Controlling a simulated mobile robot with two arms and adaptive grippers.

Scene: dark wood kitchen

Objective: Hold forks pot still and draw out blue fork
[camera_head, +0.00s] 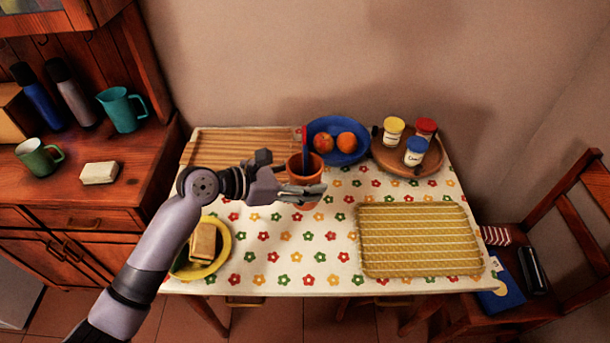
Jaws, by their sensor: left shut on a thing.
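The forks pot (293,166) is a terracotta-coloured pot standing upright at the middle of the flowered table. A fork with a blue handle (307,158) stands in it, with something red (304,132) showing at its top. I cannot tell whether the red part belongs to another fork. My left gripper (304,192) reaches in from the left and is shut on the pot, its fingers crossing the pot's near side and hiding part of it. My right gripper is not in view.
Behind the pot are a slatted wooden board (230,146) and a blue bowl (357,159) with oranges. A round wooden tray (390,162) holds jars. A yellow woven tray (420,240) lies at right, a yellow plate (224,258) at front left. The front middle of the table is clear.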

